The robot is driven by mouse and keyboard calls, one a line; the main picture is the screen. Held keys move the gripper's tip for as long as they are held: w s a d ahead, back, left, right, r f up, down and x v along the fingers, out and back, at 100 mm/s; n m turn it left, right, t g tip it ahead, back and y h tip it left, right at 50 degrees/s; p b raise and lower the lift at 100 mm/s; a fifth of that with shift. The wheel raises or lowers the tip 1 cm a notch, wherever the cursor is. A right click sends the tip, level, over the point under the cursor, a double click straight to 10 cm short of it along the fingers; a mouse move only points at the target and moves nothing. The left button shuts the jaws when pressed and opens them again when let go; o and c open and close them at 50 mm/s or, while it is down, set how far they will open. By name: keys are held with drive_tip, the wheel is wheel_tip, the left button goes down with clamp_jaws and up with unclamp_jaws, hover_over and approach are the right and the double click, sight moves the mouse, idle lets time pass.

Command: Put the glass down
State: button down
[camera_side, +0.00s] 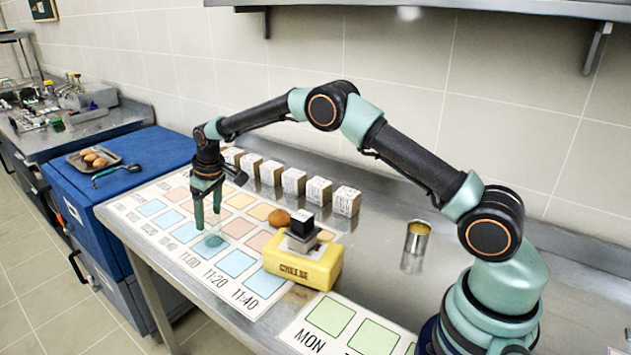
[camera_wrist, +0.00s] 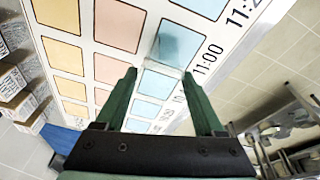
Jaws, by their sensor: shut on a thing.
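A clear glass (camera_side: 211,232) is hard to make out against the printed mat (camera_side: 176,258). It shows low between the fingers of my gripper (camera_side: 207,213), over the blue squares near the 11:00 and 11:20 labels. In the wrist view the glass (camera_wrist: 178,47) is a faint bluish shape just past the fingertips of my gripper (camera_wrist: 160,80), over a blue square. My gripper points down and is shut on the glass. I cannot tell whether the base of the glass touches the mat.
A yellow cheese block (camera_side: 303,267) with a grey and black item on top stands right of my gripper, beside a brown egg-like thing (camera_side: 279,218). Several white-and-wood blocks (camera_side: 293,183) line the back. An open can (camera_side: 416,240) stands farther right.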

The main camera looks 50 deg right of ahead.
unclamp_jaws()
drive_tip(key=shift+f, duration=0.1)
drive_tip(key=s+v, duration=0.2)
drive_tip(key=v, duration=0.8)
drive_tip(key=s+d+f+v, duration=0.1)
drive_tip(key=s+v, duration=0.1)
drive_tip(key=v, duration=0.8)
drive_tip(key=s+d+m+t, duration=0.2)
drive_tip(key=s+m+t, duration=0.1)
drive_tip(key=s, duration=2.1)
drive_tip(key=shift+r, duration=0.2)
